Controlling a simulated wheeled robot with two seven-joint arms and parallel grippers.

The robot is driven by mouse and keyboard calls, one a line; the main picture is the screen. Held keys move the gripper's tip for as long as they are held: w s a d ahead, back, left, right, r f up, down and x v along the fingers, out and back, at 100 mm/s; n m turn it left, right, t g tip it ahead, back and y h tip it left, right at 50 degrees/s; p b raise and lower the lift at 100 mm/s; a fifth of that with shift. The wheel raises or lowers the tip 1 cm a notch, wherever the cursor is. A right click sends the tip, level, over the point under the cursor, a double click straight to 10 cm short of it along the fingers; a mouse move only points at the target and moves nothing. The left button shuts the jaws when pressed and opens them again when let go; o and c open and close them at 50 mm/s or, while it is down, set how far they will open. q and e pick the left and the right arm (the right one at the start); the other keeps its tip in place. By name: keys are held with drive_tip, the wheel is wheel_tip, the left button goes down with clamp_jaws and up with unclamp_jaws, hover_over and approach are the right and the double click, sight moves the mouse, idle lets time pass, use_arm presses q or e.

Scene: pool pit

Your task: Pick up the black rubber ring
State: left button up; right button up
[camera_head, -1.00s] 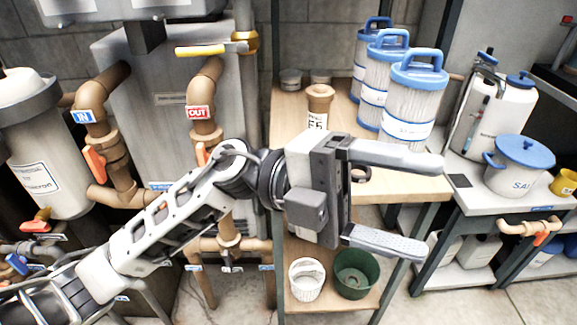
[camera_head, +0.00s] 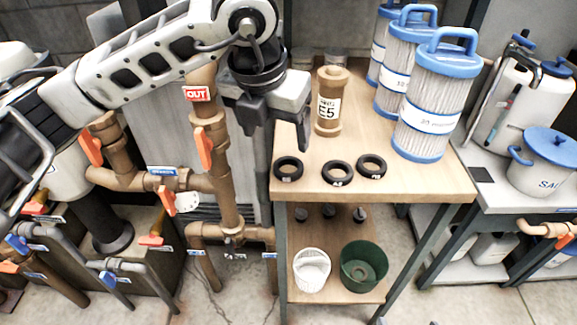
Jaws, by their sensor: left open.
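Three black rubber rings lie flat in a row near the front edge of the wooden table: a left ring (camera_head: 277,172), a middle ring (camera_head: 325,174) and a right ring (camera_head: 383,168). Each has a small pale label too small to read. My left gripper (camera_head: 275,143) comes in from the upper left with its fingers pointing down. It is open and empty, above and slightly behind the left ring, touching none of them. My right gripper is not in view.
A brown cylinder labelled E5 (camera_head: 330,90) stands behind the rings on the wooden table (camera_head: 425,187). Blue-capped filter cartridges (camera_head: 428,95) stand at right. A white basket (camera_head: 312,270) and green bucket (camera_head: 352,285) sit on the lower shelf. Brown pipes (camera_head: 228,205) run at left.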

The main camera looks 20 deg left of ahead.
sight(289, 170)
use_arm(q)
drive_tip(key=x, duration=0.3)
drive_tip(key=shift+f, duration=0.2)
drive_tip(key=shift+d+p+x, duration=0.2)
drive_tip(key=shift+x, duration=1.15)
drive_tip(key=shift+d+p+x, duration=0.15)
drive_tip(key=shift+d+x, duration=0.05)
drive_tip(key=shift+x, duration=1.15)
drive_tip(key=shift+w+r, duration=0.15)
drive_tip(key=c, duration=1.1)
